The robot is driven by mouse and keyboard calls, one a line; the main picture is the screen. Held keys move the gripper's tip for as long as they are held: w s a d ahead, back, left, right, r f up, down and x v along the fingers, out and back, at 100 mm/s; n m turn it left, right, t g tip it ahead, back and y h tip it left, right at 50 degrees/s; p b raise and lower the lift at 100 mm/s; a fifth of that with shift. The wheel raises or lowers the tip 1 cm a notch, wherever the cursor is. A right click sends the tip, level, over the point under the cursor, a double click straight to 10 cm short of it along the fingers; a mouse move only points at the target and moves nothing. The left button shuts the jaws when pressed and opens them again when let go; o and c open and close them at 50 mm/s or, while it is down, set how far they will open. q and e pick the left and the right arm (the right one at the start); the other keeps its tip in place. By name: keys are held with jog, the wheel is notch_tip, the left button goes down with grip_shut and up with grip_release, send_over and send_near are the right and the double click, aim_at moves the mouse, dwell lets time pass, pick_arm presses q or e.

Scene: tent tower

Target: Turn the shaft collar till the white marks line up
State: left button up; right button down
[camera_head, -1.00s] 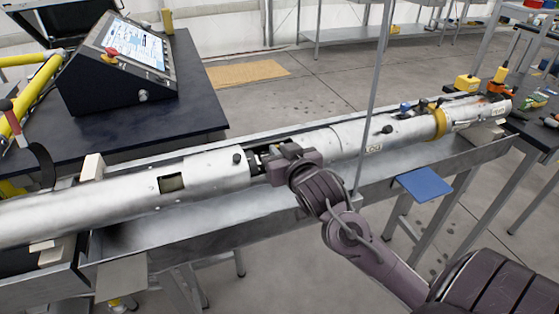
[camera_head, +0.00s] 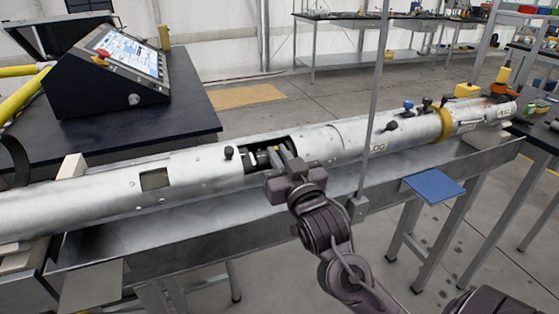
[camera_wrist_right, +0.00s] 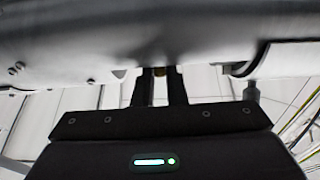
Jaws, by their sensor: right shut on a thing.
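The long silver tube (camera_head: 200,171) lies lengthwise in the trough, with a cut-out opening on its near side. Dark shaft parts show inside the opening; the shaft collar (camera_head: 262,158) is among them, partly hidden by my gripper. I cannot make out the white marks. My right gripper (camera_head: 284,153) reaches into the opening from the front, its fingers shut on the collar. In the right wrist view the two fingers (camera_wrist_right: 160,76) point up under the tube with a small brownish piece between them. My left gripper is not in view.
A metal trough (camera_head: 190,225) runs beneath the tube. A thin upright post (camera_head: 373,110) stands just right of my right arm. A blue plate (camera_head: 434,187) sticks out at the trough's front. A control console (camera_head: 110,65) stands on the dark table behind.

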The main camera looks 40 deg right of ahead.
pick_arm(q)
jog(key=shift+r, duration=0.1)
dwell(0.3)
pick_arm(e)
jog(key=c, duration=1.5)
grip_release()
jog(key=shift+s, duration=0.1)
